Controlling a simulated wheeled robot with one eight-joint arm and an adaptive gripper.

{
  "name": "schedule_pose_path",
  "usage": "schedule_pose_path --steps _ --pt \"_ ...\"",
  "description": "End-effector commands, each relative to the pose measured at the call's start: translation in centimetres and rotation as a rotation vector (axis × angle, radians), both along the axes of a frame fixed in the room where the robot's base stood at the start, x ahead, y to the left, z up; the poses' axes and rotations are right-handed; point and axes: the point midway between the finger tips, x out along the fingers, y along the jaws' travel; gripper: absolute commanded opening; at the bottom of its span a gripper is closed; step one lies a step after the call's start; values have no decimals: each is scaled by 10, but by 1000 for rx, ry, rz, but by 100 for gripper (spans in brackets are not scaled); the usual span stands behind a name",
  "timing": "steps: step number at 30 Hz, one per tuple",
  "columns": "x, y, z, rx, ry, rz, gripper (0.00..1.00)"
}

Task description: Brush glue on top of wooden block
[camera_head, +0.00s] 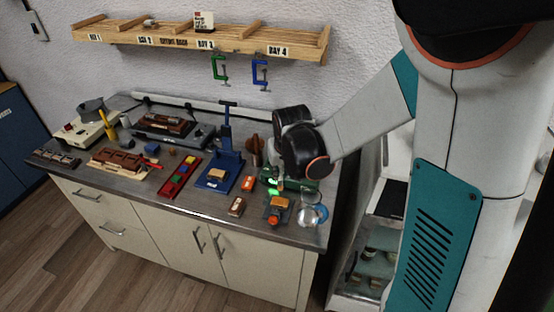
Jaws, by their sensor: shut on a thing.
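My arm reaches over the right end of the workbench, with its black wrist low over the surface. My gripper (273,181) is small and partly hidden below the wrist, beside bright green spots. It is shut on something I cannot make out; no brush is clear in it. A tan wooden block (279,203) sits on a small dark stand just below the gripper. Another tan block (217,174) sits on the blue press (219,182). A brown block (237,206) lies near the front edge. I cannot tell which block is the task's, or see glue.
A clear round glass (311,213) stands at the right front corner. A red tray (180,177) with coloured pieces, a brown wooden assembly (120,162) and a grey pot (92,110) stand to the left. A wooden shelf (190,35) with clamps hangs above.

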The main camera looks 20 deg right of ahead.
Motion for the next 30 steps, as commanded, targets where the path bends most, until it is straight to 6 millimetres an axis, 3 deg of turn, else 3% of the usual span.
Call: schedule_pose_path --steps 8,22,30 --pt "-4 -1 -9 1 1 -1 2" --pt "-3 -1 -51 1 1 -1 2" --pt "-3 -1 -56 1 1 -1 2"
